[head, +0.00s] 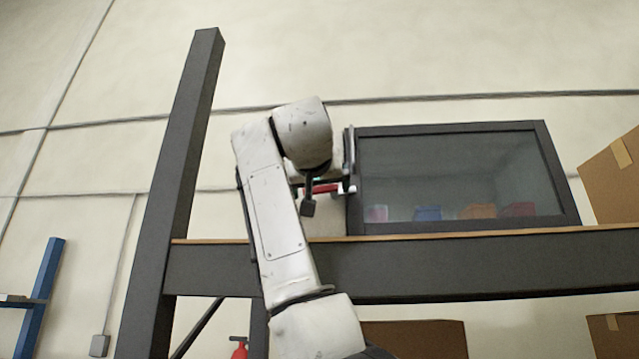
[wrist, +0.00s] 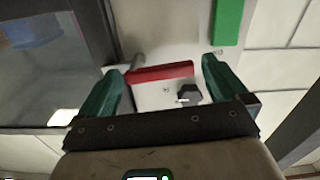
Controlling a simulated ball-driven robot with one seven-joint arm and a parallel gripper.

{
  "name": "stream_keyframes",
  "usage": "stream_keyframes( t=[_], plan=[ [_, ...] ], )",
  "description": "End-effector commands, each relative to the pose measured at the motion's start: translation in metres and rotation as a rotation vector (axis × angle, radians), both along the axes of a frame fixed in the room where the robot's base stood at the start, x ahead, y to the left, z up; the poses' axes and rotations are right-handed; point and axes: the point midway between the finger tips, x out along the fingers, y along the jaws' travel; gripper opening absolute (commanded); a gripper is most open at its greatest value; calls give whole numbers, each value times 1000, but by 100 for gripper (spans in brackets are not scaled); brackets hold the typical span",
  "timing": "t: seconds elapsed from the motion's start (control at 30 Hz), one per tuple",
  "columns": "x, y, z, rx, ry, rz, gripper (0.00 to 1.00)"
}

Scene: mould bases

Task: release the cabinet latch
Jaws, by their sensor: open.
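The cabinet (head: 354,207) has a dark frame and a glass front and stands on the shelf in the head view; its frame (wrist: 95,28) is at the left in the wrist view. The latch shows as a red bar (wrist: 163,73) on a pale plate beside the frame, with a grey pin at its left end. A bit of red (head: 320,188) shows beside my arm in the head view. My gripper (wrist: 160,68) is open, its green fingers on either side of the red bar. I cannot tell whether they touch it.
A dark hexagonal knob (wrist: 188,94) sits just below the red bar. A green strip (wrist: 228,20) is on the plate above. The shelf beam (head: 450,262) runs below the cabinet and a dark post (head: 180,160) stands left. A cardboard box (head: 612,180) is at right.

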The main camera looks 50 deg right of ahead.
Motion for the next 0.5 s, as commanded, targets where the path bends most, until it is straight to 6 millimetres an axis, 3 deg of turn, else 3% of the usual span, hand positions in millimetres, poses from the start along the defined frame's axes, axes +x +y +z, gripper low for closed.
stream_keyframes(
  t=[0.27,0.5],
  plan=[
    [1,-1,0,0,0,1,100],
    [1,-1,0,0,0,0,78]
  ],
)
